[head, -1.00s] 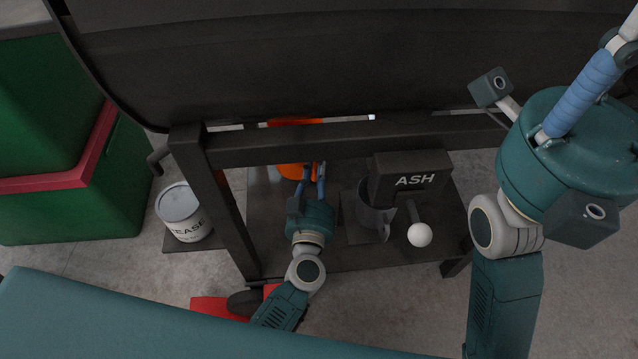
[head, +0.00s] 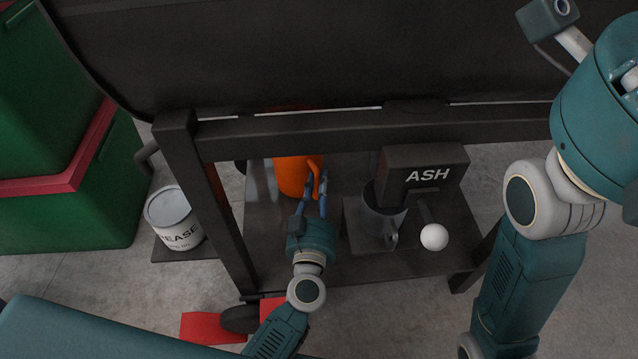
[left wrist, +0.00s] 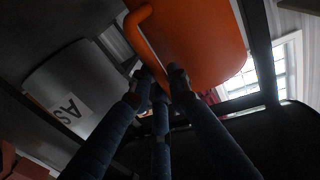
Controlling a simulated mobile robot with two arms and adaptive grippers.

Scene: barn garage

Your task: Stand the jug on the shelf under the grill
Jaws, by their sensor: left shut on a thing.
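The orange jug (head: 292,176) shows below the front beam of the grill frame in the head view; the beam hides its upper part. My left gripper (head: 317,180) is shut on its handle, on the jug's right side. In the left wrist view the jug (left wrist: 200,40) fills the top, with its handle between the fingers (left wrist: 162,78). The dark shelf (head: 300,262) lies under the grill (head: 320,55). The jug is over the shelf's back left part; I cannot tell whether its base touches. My right arm is at the right, its fingertips out of view.
A dark pitcher (head: 380,222) stands beside the ASH box (head: 428,162) on the shelf's right part, with a white knob (head: 434,237) in front. The shelf's front left is bare.

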